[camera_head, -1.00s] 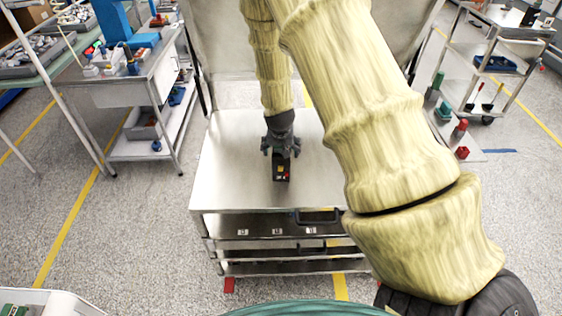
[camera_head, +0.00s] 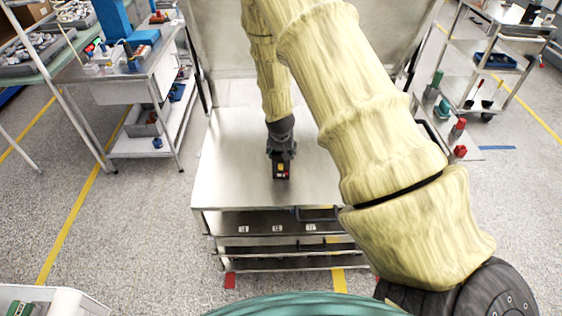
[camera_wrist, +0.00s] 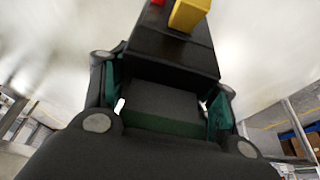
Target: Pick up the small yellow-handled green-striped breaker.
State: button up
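The breaker (camera_head: 281,172) is a small black block with a yellow handle and a red part. It stands on the metal cart top (camera_head: 235,160), below my gripper (camera_head: 281,156). In the wrist view the black breaker body (camera_wrist: 170,50) and its yellow handle (camera_wrist: 188,14) lie ahead of the palm. The fingers of my gripper (camera_wrist: 165,95) have green pads, one along each side of the breaker's near end, and look closed on it. A dark green band (camera_wrist: 160,123) crosses at the near end; I cannot tell whether it is the breaker's stripe.
The cart top around the breaker is clear, with a tall metal back panel (camera_head: 225,60) behind. Numbered drawers (camera_head: 277,228) are below. A workbench (camera_head: 130,85) stands left and a shelf trolley (camera_head: 500,60) right. A white bin (camera_head: 60,300) is at lower left.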

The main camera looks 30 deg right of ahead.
jog(key=c, duration=0.4)
jog(key=shift+r, duration=0.2)
